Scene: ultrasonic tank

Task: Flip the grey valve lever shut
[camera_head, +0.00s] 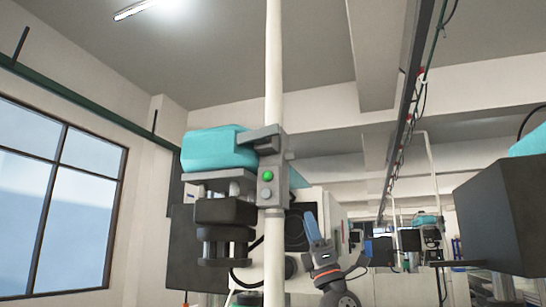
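I cannot make out a grey valve lever with certainty in the head view. My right gripper is not in view.
A grey box with green and grey buttons (267,183) is on the pole. Left of it is a teal-topped machine (215,150) with dark blocks below. A large dark box (500,215) fills the right side. Windows (60,200) line the left wall.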

